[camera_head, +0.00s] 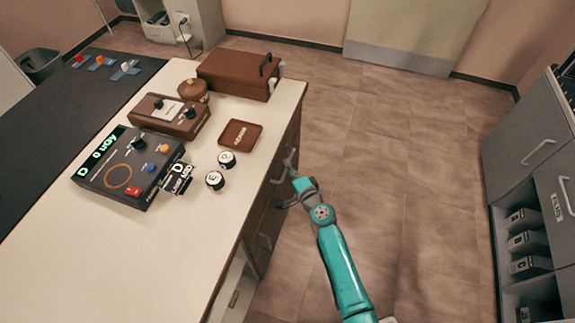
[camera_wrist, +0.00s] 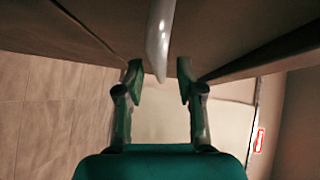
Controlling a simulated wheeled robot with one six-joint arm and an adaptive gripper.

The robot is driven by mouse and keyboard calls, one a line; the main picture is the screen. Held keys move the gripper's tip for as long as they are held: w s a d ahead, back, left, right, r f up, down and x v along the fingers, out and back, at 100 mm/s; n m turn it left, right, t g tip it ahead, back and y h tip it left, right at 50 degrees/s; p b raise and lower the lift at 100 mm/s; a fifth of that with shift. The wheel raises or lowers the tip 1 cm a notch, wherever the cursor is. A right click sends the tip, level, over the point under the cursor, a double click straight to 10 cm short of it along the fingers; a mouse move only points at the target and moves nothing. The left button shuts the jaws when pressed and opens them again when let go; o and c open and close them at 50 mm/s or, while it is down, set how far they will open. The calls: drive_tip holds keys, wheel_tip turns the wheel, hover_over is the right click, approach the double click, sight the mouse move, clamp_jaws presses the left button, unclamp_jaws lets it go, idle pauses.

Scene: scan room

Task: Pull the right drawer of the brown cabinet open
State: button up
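The brown cabinet (camera_head: 256,225) stands under the white worktop, its front facing the floor on the right. My gripper (camera_head: 287,176) is at the far part of this front, by the right drawer, much of which it and the worktop edge hide. In the wrist view, the pale drawer handle (camera_wrist: 160,40) reaches down between the two fingertips of my gripper (camera_wrist: 160,72). The fingers are apart, with a gap visible on each side of the handle.
The white worktop (camera_head: 190,235) carries a control box (camera_head: 128,165), a brown device (camera_head: 168,115), a brown case (camera_head: 236,75), a small tray (camera_head: 240,135) and round dials. A grey cabinet (camera_head: 530,160) stands at the right. The tiled floor (camera_head: 400,170) between is clear.

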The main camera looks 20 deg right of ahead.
drive_tip(key=shift+w+a+f, duration=0.1)
drive_tip(key=shift+w, duration=0.8)
clamp_jaws()
drive_tip(key=s+d, duration=1)
drive_tip(key=d, duration=0.4)
drive_tip(key=s+d, duration=1)
drive_tip(key=d, duration=0.4)
drive_tip(key=shift+s, duration=0.25)
unclamp_jaws()
